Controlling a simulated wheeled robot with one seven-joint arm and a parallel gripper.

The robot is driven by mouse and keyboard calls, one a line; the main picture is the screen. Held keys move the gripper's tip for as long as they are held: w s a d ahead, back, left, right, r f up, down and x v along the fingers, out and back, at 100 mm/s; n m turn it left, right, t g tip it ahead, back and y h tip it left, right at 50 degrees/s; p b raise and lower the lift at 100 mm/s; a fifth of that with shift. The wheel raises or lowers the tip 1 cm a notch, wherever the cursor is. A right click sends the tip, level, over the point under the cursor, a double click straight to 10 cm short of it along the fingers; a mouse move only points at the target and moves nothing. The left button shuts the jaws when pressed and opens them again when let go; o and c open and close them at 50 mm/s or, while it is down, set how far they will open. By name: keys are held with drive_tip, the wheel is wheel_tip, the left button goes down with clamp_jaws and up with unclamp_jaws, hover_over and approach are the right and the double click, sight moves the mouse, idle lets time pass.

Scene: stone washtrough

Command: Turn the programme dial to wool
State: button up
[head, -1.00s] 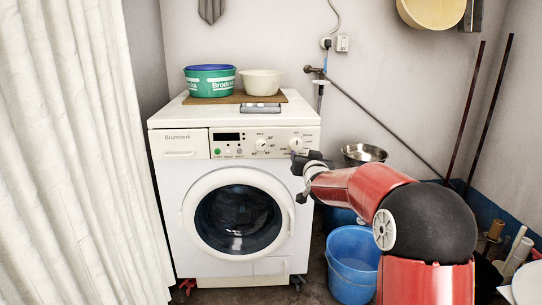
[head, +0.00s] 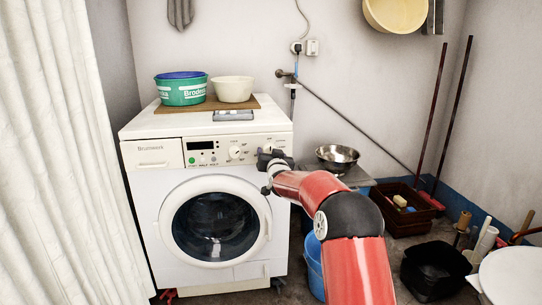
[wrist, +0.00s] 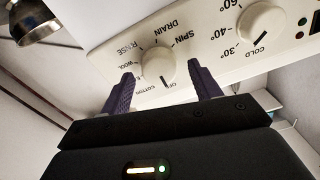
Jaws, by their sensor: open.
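The programme dial (wrist: 158,67) is a round cream knob on the washing machine's panel, ringed by OFF, COTTON, WOOL, RINSE, DRAIN and SPIN. Its dark pointer line faces the OFF mark. The WOOL label (wrist: 125,66) is partly covered by a finger. My gripper (wrist: 160,71) is open, one dark finger on each side of the dial; I cannot tell whether they touch it. In the head view my gripper (head: 268,160) is at the right end of the panel of the white washing machine (head: 140,205), just below the dial (head: 268,148).
The temperature dial (wrist: 262,25) is beside the programme dial. A green tub (head: 181,92) and a cream bowl (head: 233,90) stand on a board on top. A metal bowl (head: 337,157) and a blue bucket (head: 313,262) are to the right. A white curtain (head: 60,170) hangs left.

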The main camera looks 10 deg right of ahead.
drive_tip(key=shift+c, duration=0.4)
drive_tip(key=c, duration=0.9)
